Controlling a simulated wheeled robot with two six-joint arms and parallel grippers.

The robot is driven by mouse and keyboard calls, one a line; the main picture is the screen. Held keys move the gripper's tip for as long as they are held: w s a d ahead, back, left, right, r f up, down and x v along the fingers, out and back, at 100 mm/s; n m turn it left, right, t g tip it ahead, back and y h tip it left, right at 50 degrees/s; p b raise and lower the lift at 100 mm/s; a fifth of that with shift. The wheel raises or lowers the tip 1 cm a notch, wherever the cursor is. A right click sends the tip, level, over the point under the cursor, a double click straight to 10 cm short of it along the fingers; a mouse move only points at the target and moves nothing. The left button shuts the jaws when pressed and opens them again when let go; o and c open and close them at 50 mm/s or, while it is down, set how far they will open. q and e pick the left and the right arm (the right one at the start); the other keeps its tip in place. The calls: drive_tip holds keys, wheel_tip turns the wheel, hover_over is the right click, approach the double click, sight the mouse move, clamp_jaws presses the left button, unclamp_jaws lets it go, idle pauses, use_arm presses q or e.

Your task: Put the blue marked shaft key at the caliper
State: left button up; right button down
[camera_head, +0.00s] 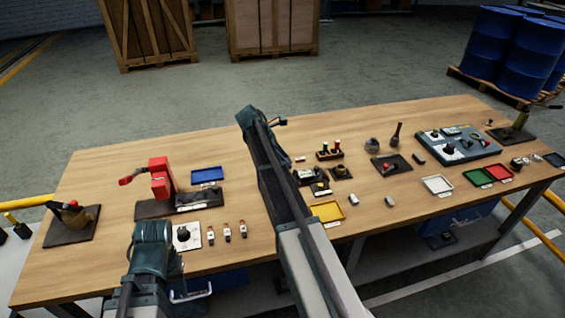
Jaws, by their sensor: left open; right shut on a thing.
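My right arm reaches far over the table. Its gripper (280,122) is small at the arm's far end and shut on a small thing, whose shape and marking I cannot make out. My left gripper (153,262) is open at the front left, with its fingers mostly hidden by my own arm. Small grey blocks (388,200) and (354,199) lie on the table right of the yellow tray; I cannot see a blue mark on either. I cannot clearly pick out the blue marked shaft key or the caliper.
The wooden table (100,180) holds a red device (160,178), a blue tray (207,175), a yellow tray (328,211), a white tray (437,185), a green tray (478,177) and a grey panel (457,145). My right arm hides the table's middle. Bare wood lies along the back.

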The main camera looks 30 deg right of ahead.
drive_tip(key=shift+f, duration=0.15)
wheel_tip(320, 180, down, 7)
drive_tip(key=b, duration=0.7)
drive_tip(key=shift+f+b, duration=0.4)
drive_tip(key=shift+b, duration=0.15)
idle(0.8)
drive_tip(key=shift+c, duration=0.8)
unclamp_jaws()
drive_tip(key=shift+r, duration=0.2)
wheel_tip(320, 180, up, 7)
drive_tip(key=p, duration=0.7)
drive_tip(key=shift+f, duration=0.15)
